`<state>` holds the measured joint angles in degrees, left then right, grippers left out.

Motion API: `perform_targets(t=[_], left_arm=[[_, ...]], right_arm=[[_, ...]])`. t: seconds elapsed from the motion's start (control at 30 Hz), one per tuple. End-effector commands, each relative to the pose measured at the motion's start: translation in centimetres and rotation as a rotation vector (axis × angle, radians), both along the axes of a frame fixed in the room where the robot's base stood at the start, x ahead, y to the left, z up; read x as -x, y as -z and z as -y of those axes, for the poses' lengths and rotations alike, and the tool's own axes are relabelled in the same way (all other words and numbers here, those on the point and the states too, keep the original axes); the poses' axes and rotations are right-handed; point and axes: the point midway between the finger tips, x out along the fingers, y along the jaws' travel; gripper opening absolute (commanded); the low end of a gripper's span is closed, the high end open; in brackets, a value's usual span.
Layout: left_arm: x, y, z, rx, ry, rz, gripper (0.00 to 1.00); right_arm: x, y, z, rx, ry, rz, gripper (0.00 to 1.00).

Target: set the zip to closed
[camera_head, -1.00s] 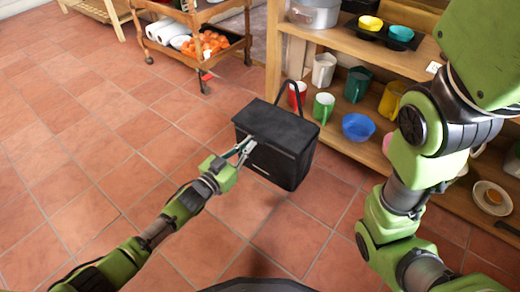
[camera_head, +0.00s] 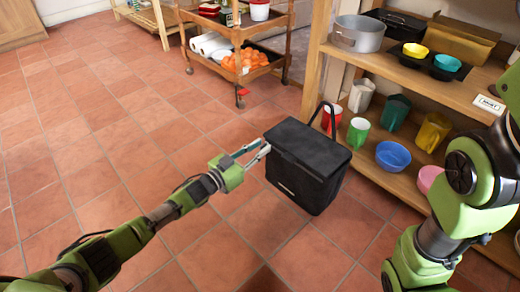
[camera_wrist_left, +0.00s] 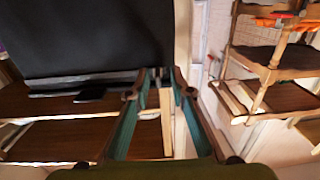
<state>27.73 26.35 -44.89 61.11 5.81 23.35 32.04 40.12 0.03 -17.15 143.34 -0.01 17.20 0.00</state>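The black bag (camera_head: 308,165) with a raised handle (camera_head: 328,112) shows in the middle of the head view, in front of the low shelf. Its lid looks down over the body; the zip is too small to tell open from closed. My left gripper (camera_head: 263,150) is at the bag's left edge, just below the lid corner. The bag also fills the upper left of the left wrist view (camera_wrist_left: 90,35), with a grey strip along its edge. The left fingers (camera_wrist_left: 160,78) are apart there; I see nothing clearly between them. My right gripper is out of view.
A wooden shelf (camera_head: 400,78) with cups, a blue bowl (camera_head: 393,156) and a grey pot (camera_head: 358,36) stands close behind and right of the bag. A wooden trolley (camera_head: 240,38) stands farther back. Tiled floor (camera_head: 110,130) is free to the left.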

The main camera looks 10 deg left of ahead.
Motion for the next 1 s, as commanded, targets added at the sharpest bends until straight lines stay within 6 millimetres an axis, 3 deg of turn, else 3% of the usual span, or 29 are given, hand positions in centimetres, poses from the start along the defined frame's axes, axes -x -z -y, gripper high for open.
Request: perform_targets(t=[0.3, 0.47, 0.8, 1.0], left_arm=[[0.1, 0.0, 0.1, 0.001, 0.003, 0.001, 0.22], [1.3, 0.2, -0.7, 0.000, 0.002, -0.001, 0.22], [7.1, 0.2, -4.7, -0.002, 0.002, -0.002, 0.22], [9.3, 0.1, -6.2, 0.000, 0.001, -0.001, 0.22]], right_arm=[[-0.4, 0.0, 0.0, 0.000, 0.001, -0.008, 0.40], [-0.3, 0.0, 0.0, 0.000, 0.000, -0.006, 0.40], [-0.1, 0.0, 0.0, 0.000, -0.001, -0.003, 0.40], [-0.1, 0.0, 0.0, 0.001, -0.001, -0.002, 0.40]])
